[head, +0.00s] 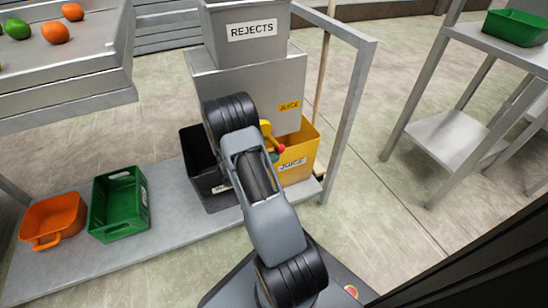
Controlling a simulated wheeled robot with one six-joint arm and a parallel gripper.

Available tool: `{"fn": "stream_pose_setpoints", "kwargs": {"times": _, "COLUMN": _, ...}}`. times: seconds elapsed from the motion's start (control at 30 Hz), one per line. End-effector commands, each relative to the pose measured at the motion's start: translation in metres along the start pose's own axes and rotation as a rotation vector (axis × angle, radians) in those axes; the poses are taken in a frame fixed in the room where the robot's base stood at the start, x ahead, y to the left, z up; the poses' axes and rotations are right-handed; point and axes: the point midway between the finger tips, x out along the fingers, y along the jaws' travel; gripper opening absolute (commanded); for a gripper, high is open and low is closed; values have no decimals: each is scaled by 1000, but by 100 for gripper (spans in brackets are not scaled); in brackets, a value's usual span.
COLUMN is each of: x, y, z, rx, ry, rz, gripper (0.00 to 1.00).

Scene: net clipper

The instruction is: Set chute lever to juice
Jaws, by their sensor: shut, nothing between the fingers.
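A steel chute box (255,78) stands in the middle of the head view, with a yellow JUICE label (289,106) on its right face. A yellow lever (267,130) with a red tip (281,149) shows just right of my arm, below the label. Its tip points down and to the right, over the yellow bin side. My arm covers the left part of the chute front and part of the lever. My gripper is hidden behind my own arm, so its distance from the lever cannot be told.
Below the chute stand a black bin (199,165) and a yellow JUICE bin (301,150). A REJECTS box (246,52) sits on top. A green crate (119,204) and an orange basket (52,220) are on the low shelf at left. A grey post stands right of the chute.

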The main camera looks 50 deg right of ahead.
Motion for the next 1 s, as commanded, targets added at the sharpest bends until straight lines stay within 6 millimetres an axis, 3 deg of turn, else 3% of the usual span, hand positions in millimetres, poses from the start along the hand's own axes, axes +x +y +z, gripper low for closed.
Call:
{"fn": "stream_pose_setpoints", "kwargs": {"times": 0.17, "x": 0, "y": -1, "z": 0, "rx": 1, "ry": -1, "rz": 1, "gripper": 0}}
{"fn": "stream_pose_setpoints", "kwargs": {"times": 0.37, "x": -12, "y": -20, "z": 2, "rx": 1, "ry": -1, "rz": 1, "gripper": 0}}
{"fn": "stream_pose_setpoints", "kwargs": {"times": 0.7, "x": -58, "y": -63, "z": 8, "rx": -3, "ry": -3, "rz": 1, "gripper": 0}}
{"fn": "stream_pose_setpoints", "kwargs": {"times": 1.0, "x": -85, "y": -94, "z": 10, "rx": -1, "ry": -5, "rz": 0, "gripper": 0}}
